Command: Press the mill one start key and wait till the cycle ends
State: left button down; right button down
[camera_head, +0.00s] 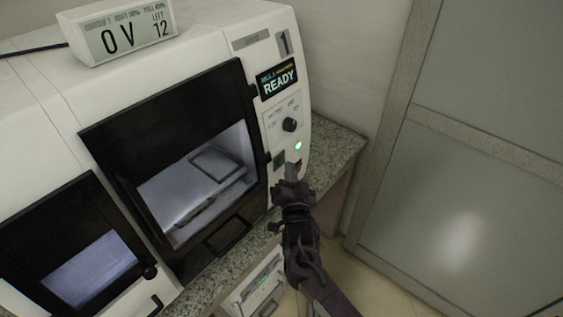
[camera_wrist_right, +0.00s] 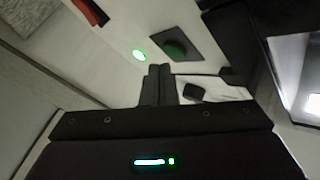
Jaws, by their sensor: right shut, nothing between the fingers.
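Mill one (camera_head: 283,43) is a white machine marked 1, and its screen (camera_head: 278,79) reads READY. The square green key (camera_head: 279,158) is on its front panel, below a lit round green lamp (camera_head: 298,146). In the right wrist view the key (camera_wrist_right: 175,48) and the glowing lamp (camera_wrist_right: 139,55) lie just beyond the fingertips. My right gripper (camera_head: 291,170) is shut and empty in front of the panel, close to the key; its shut fingers (camera_wrist_right: 158,72) point between lamp and key. I cannot tell whether they touch the panel. My left gripper is out of view.
A dark knob (camera_head: 290,125) sits above the lamp, and a red part (camera_head: 298,164) is beside my fingers. The mill's dark-framed window (camera_head: 175,105) is at left. A display box (camera_head: 122,34) reads 0 V and LEFT 12. A granite counter (camera_head: 335,160) runs below.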

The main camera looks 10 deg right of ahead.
jog(key=shift+w+a, duration=0.25)
